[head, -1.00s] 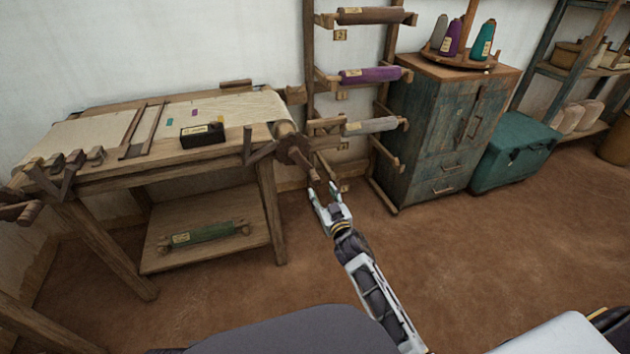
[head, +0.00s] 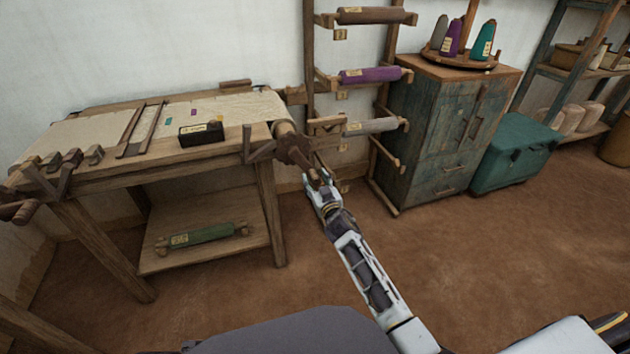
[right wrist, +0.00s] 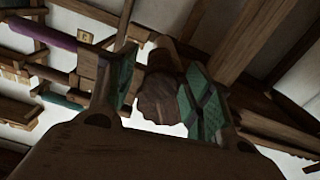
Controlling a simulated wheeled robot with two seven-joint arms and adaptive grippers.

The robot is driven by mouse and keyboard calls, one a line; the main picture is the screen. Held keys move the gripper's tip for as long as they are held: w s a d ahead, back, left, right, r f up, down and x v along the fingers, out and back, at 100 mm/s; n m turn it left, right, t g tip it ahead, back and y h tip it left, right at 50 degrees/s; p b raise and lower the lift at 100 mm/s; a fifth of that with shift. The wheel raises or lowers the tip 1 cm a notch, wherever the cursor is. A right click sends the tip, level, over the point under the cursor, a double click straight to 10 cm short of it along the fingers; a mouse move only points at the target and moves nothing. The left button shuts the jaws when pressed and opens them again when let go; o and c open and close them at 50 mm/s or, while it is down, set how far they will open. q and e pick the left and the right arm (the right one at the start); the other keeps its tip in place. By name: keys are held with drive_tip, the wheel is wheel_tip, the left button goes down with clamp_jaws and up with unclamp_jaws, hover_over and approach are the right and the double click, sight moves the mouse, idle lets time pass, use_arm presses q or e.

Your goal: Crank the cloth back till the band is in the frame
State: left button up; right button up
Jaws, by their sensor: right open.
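The loom's cream cloth (head: 240,106) lies across the bed, with small teal, purple and yellow marks on it. Two slim wooden bars (head: 140,130) cross it to the left of these marks; I cannot tell which mark is the band. The cloth runs onto a roller at the loom's right end, where a dark wooden crank (head: 293,150) sits. My right gripper (head: 320,178) is at the crank's handle. In the right wrist view the brown handle (right wrist: 158,98) stands between my two green-padded fingers (right wrist: 160,90), which are open around it. My left gripper is out of view.
A black box (head: 201,133) sits on the loom's front rail. A green roll (head: 205,233) lies on the shelf below. A rack with a purple roll (head: 370,75) stands close behind the crank, beside a blue-green cabinet (head: 437,130). The floor in front is clear.

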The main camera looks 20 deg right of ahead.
drive_tip(key=shift+w, duration=0.6)
clamp_jaws()
